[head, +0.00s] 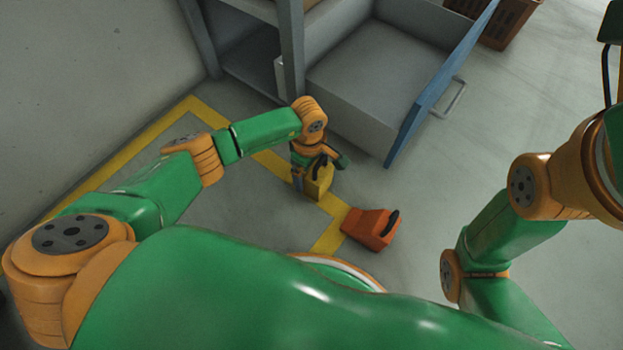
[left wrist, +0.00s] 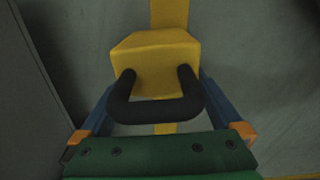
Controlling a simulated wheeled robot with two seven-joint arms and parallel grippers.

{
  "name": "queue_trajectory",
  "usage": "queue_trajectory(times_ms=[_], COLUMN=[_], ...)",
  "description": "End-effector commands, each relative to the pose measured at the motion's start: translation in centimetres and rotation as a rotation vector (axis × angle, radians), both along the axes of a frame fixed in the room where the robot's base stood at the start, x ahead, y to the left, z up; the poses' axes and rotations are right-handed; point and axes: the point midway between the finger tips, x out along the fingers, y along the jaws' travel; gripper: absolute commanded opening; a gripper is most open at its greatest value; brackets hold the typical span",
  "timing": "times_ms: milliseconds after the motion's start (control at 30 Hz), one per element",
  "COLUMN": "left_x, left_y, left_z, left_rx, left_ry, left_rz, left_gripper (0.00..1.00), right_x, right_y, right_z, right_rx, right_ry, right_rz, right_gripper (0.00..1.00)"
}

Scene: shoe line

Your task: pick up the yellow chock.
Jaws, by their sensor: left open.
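The yellow chock (head: 321,184) is on the floor below the open drawer, partly hidden by my left gripper in the head view. In the left wrist view the yellow chock (left wrist: 157,57) shows its black handle (left wrist: 157,112) towards my palm. My left gripper (head: 310,182) is right at the chock, above it. In the left wrist view my left gripper (left wrist: 157,88) is open, with one blue finger on each side of the chock and handle. Contact cannot be told. My right arm is at the right of the head view, its gripper out of sight.
An orange chock (head: 368,228) with a black handle lies close by, lower right of the yellow one. A grey cabinet's open drawer (head: 350,85) with a blue front (head: 440,85) stands behind. A yellow floor line (head: 331,236) runs underneath. Floor to the right is clear.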

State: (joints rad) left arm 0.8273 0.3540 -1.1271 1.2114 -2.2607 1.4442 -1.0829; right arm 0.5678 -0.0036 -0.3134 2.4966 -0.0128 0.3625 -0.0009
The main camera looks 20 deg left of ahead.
Motion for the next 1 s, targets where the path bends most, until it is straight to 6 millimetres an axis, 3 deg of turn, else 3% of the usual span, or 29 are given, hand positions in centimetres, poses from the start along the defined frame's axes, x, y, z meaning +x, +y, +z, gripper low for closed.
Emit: queue_trajectory(times_ms=[67,433,733,833,1000], left_x=[0.0,0.0,0.0,0.0,0.1], left_y=[0.0,0.0,0.0,0.0,0.0], left_z=[0.1,0.1,0.8,2.6,6.9], left_rx=[0.000,0.000,-0.001,-0.001,-0.001], left_ry=[0.000,0.001,-0.001,-0.001,-0.002], left_rz=[0.000,0.000,0.000,-0.001,-0.001], left_gripper=[1.00,0.00,0.00,0.00,0.00], right_x=[0.0,0.0,0.0,0.1,2.1], right_y=[0.0,0.0,0.0,-0.1,-0.2], right_z=[0.1,0.1,0.6,1.9,3.3], right_rx=[0.000,0.000,0.000,0.002,-0.002], right_ry=[0.000,0.000,-0.001,0.000,0.071], right_rz=[0.000,0.000,0.000,0.003,-0.004], right_gripper=[0.50,0.50,0.50,0.50,0.50])
